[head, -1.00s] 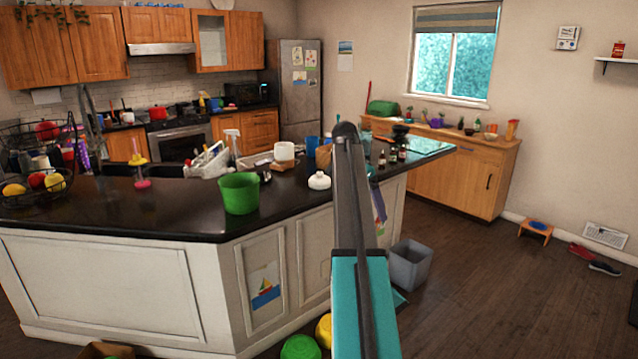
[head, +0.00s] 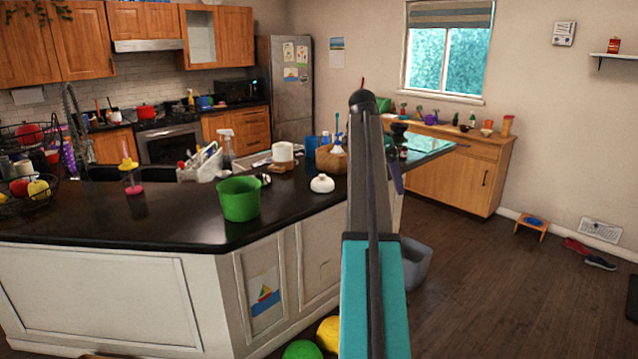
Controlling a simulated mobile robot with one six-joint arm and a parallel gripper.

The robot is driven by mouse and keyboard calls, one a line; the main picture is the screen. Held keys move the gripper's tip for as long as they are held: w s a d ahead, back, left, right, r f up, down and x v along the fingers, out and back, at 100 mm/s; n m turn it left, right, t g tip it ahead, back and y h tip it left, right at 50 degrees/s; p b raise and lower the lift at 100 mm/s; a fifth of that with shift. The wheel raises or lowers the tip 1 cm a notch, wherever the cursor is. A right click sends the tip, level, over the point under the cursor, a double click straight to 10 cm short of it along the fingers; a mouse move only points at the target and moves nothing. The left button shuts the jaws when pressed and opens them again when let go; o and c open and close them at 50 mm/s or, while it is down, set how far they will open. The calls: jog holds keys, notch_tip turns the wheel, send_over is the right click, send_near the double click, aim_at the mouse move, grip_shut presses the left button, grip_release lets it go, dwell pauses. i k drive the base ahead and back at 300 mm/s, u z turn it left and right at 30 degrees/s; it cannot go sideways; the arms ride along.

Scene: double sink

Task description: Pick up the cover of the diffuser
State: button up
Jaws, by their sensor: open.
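A small white domed piece with a narrow top (head: 322,184) sits on the dark island counter, right of the green pot; it looks like the diffuser's cover. A white cylinder (head: 283,152) stands farther back beside a brown base, and I cannot tell whether it belongs to the diffuser. My arm's teal and dark grey links rise through the middle of the head view, just right of the domed piece. My gripper's fingers do not show. Nothing covers the domed piece.
The green pot (head: 239,198) stands left of the domed piece. Behind are a wicker basket (head: 330,160), a spray bottle (head: 226,148) and a white caddy (head: 200,163). Green (head: 302,350) and yellow (head: 329,334) balls and a grey bin (head: 415,265) are on the floor.

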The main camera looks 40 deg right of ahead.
aim_at(322, 183)
jog(key=i, duration=1.2)
